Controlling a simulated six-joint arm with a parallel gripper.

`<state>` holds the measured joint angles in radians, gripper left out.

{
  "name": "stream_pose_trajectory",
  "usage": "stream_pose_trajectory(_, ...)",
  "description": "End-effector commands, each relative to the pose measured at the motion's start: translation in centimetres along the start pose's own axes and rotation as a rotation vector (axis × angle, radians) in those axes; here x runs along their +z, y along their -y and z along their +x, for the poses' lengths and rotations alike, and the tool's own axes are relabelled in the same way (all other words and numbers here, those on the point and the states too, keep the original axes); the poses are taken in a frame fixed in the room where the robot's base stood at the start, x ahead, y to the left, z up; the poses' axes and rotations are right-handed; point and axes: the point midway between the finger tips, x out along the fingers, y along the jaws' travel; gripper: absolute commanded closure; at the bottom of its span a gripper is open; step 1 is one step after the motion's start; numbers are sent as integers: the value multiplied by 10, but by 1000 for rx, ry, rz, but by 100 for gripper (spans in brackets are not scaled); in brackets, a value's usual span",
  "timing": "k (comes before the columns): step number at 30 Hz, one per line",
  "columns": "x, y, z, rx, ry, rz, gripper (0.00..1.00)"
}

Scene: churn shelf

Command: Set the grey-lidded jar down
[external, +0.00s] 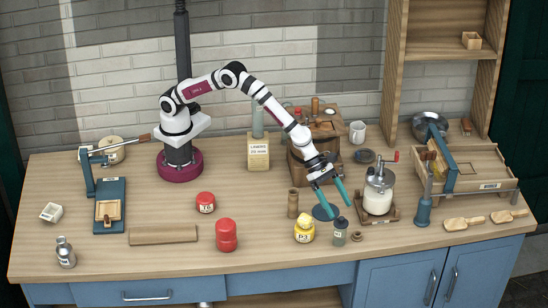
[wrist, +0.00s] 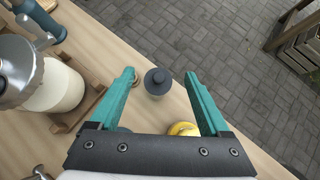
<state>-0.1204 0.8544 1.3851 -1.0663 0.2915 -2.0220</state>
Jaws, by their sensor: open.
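The grey-lidded jar (external: 340,233) is a small, clear or pale jar with a dark grey lid. It stands upright on the wooden bench near the front edge, just right of the yellow-lidded jar. My gripper (external: 338,208) is above and behind it, with its teal fingers spread and nothing held. In the wrist view the grey lid (wrist: 157,80) shows between and beyond the two fingertips, with gaps on both sides. The jar's body is mostly hidden under its lid there.
The yellow jar (external: 304,231) stands close left of the grey-lidded jar. A blue-grey disc (external: 321,213) lies behind them. The glass churn (external: 377,199) on its wooden base stands to the right. A small wooden ring (external: 357,237) lies close by.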

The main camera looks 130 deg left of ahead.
Motion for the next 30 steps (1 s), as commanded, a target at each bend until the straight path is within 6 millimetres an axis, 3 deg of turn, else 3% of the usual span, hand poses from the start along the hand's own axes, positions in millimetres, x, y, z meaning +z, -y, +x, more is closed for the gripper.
stream_pose_trajectory(2,1,2,-4,-6,-2,26,20)
stream_pose_trajectory(4,5,16,-24,-40,-14,180,20)
stream_pose_trajectory(5,6,26,-41,-68,-24,301,20)
stream_pose_trajectory(8,-13,73,-124,-222,-68,927,20)
stream_pose_trajectory(9,-33,90,-164,-304,-83,1229,20)
stream_pose_trajectory(11,-74,109,-225,-447,-101,1683,20)
stream_pose_trajectory(12,-107,115,-264,-557,-108,1974,20)
stream_pose_trajectory(15,-189,114,-343,-871,-104,2583,20)
stream_pose_trajectory(17,-230,106,-376,-1066,-89,2839,20)
stream_pose_trajectory(18,-251,100,-393,1149,73,-2870,20)
stream_pose_trajectory(22,-286,87,-419,1165,32,-2577,14)
stream_pose_trajectory(30,-289,86,-421,1169,25,-2546,14)
